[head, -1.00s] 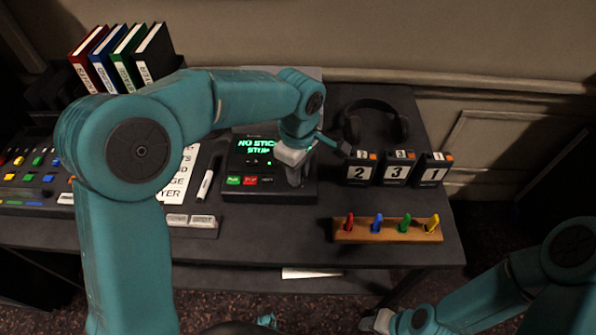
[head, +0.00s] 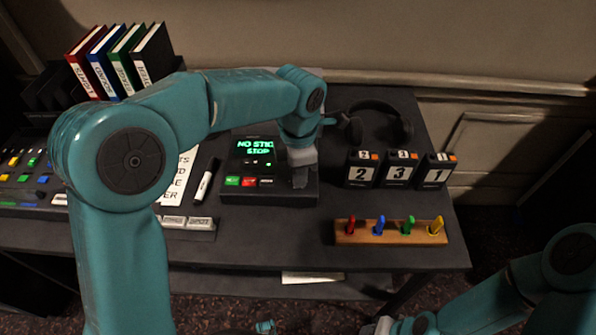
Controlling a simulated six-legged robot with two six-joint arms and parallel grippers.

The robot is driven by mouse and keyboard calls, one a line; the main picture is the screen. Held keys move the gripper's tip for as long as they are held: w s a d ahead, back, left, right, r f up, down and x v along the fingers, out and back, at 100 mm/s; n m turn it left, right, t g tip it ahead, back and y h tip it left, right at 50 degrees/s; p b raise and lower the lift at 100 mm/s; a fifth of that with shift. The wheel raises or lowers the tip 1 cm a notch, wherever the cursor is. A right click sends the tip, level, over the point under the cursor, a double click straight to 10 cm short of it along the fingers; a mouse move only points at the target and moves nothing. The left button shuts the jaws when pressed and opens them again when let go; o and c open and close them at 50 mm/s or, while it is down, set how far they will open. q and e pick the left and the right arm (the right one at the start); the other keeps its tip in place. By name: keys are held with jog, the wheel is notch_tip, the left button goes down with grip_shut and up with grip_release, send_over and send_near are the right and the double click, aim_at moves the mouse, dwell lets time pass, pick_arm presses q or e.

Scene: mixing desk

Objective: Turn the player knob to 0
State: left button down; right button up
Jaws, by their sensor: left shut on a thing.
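The player (head: 235,194) is a dark box on the desk with a green lit screen (head: 255,148) reading "NO STIC… STOP", its end covered by my arm. A row of green, red and dark buttons (head: 249,182) sits below the screen. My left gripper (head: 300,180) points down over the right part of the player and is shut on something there. The player knob is hidden behind the gripper, so its setting cannot be read. My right gripper (head: 383,326) is low at the bottom edge, away from the desk, and its jaws are too small and cut off to judge.
Right of the player stand several number blocks (head: 398,170), with headphones (head: 385,112) behind. A wooden rack (head: 391,236) with coloured pegs is at the front right. A marker (head: 203,186) and paper lie left. Binders (head: 117,62) and a mixing console (head: 30,180) are further left.

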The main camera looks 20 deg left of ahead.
pick_arm(q)
jog(key=shift+w+r+n, duration=0.15)
jog(key=shift+r+n, duration=0.05)
jog(key=shift+n, duration=0.7)
jog(key=c, duration=1.2)
grip_release()
jog(key=shift+o, duration=0.9)
notch_tip(320, 180, up, 16)
jog(key=p, duration=0.3)
jog(key=shift+r, duration=0.1)
